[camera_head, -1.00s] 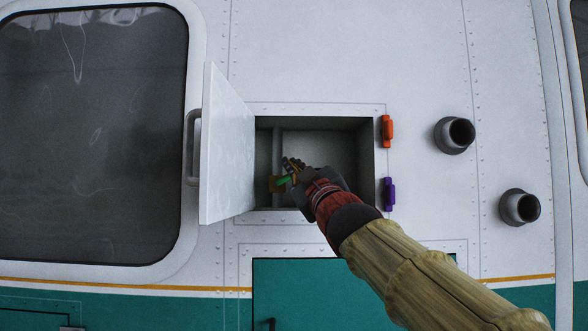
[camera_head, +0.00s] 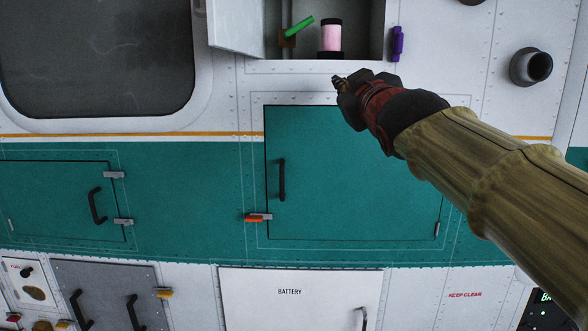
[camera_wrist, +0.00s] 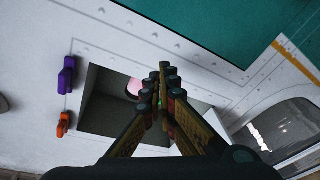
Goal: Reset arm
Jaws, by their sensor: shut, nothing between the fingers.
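My gripper (camera_head: 340,83) is shut and empty. In the head view it is just below the open compartment, in front of the upper edge of the teal panel. In the wrist view its closed fingers (camera_wrist: 164,88) point toward the wall, with the compartment behind them. The compartment (camera_head: 362,28) holds a pink cylinder with dark ends (camera_head: 331,38) and a green lever (camera_head: 299,27) on a brown mount. The cylinder shows partly in the wrist view (camera_wrist: 133,88), mostly hidden by the fingers.
The white compartment door (camera_head: 236,28) stands open to the left. A purple latch (camera_head: 397,43) and a grey pipe stub (camera_head: 531,67) stick out on the right. A teal door (camera_head: 350,170) with a black handle and a white battery panel (camera_head: 300,305) are below.

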